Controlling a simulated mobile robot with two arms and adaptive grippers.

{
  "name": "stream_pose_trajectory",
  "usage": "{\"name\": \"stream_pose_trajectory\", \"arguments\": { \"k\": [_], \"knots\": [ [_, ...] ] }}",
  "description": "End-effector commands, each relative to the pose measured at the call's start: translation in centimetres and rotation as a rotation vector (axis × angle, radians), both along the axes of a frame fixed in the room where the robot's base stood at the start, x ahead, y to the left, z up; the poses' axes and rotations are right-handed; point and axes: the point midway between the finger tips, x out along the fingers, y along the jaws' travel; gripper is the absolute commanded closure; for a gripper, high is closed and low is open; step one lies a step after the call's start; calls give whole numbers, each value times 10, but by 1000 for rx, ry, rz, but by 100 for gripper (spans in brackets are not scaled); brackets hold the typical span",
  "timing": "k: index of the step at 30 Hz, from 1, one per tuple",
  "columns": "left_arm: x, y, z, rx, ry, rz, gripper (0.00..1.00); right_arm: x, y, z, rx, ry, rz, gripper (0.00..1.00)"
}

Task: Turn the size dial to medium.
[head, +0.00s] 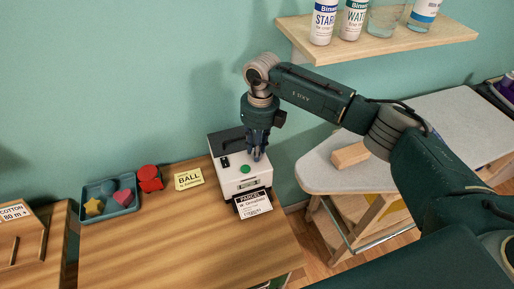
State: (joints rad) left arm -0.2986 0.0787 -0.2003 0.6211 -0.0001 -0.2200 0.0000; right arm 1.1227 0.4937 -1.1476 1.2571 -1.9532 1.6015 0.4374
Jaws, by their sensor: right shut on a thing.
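A white and black label machine (232,172) stands at the back right of the wooden table. It has a green button (245,169) on its light face, and a printed parcel label (253,203) sticks out of its front. My right gripper (257,156) points down at the right part of the machine's top, beside the green button. It is shut on the size dial, which the fingers mostly hide. I cannot read the dial's setting. My left gripper is not in view.
A yellow card (188,179), a red object (149,178) and a blue tray (82,197) with coloured shapes lie left of the machine. An ironing board (402,177) with a wooden block (350,155) stands right. A shelf (385,47) with bottles hangs above. The table's front is clear.

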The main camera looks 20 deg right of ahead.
Motion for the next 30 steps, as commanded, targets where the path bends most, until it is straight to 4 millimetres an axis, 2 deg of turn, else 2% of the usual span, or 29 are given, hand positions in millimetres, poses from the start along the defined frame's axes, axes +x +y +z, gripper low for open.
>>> {"name": "stream_pose_trajectory", "arguments": {
  "k": [11, 30],
  "knots": [
    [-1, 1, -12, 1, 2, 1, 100, 0, -1, -4, -2, 3, 62, 100],
    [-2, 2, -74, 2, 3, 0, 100, 0, -1, -5, -2, 3, 555, 100]
  ]
}}
